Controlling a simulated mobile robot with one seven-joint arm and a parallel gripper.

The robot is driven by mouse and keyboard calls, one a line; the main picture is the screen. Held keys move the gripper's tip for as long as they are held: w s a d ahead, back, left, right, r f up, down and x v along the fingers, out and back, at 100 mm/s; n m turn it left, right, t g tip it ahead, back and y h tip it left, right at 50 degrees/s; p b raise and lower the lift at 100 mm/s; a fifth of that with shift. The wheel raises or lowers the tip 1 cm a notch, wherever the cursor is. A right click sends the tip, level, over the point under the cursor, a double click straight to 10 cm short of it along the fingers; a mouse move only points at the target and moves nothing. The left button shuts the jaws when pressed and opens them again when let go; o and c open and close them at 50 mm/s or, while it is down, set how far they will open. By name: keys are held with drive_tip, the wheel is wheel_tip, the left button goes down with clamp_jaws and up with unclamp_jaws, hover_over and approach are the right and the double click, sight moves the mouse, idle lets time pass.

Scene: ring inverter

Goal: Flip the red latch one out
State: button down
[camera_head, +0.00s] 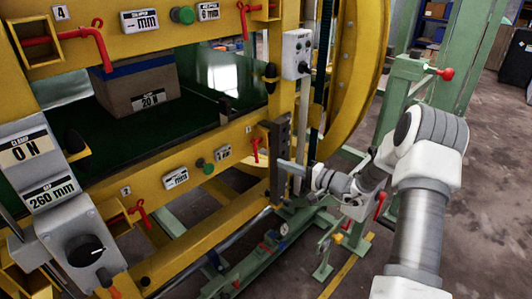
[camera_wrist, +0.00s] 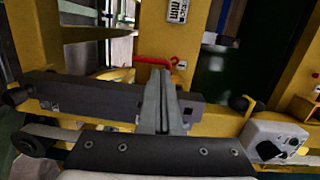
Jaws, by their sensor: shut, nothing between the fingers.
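A red latch (camera_head: 256,148) is mounted on the yellow lower rail, just left of a dark upright bar. It also shows in the wrist view (camera_wrist: 155,61), bent over, behind the fingertips. My gripper (camera_head: 283,163) reaches in from the right, in front of the dark bar. Its two fingers (camera_wrist: 162,80) are together and empty, pointing toward the latch; they overlap its lower part in the wrist view. I cannot tell whether they touch it. Other red latches sit at the upper left (camera_head: 101,45), top middle (camera_head: 246,20) and lower left (camera_head: 138,214).
The dark bar (camera_head: 274,185) stands close to the fingers. A grey control box (camera_head: 297,52) is on the yellow post above. A box labelled 20 N (camera_head: 145,85) lies on the green surface inside the frame. A grey dial panel (camera_head: 88,250) is at lower left. Open floor (camera_head: 490,220) lies right.

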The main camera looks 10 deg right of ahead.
drive_tip(key=shift+w+d+f+m+t+h, duration=0.3)
drive_tip(key=shift+w+d+f+m+t, duration=0.3)
drive_tip(key=shift+w+d+f, duration=0.55)
drive_tip(key=shift+s, duration=0.1)
drive_tip(key=x, duration=1)
drive_tip(key=shift+b, duration=0.45)
drive_tip(key=s+a, duration=0.1)
drive_tip(key=s+a+b, duration=0.1)
drive_tip(key=a, duration=0.1)
drive_tip(key=shift+s+d, duration=0.1)
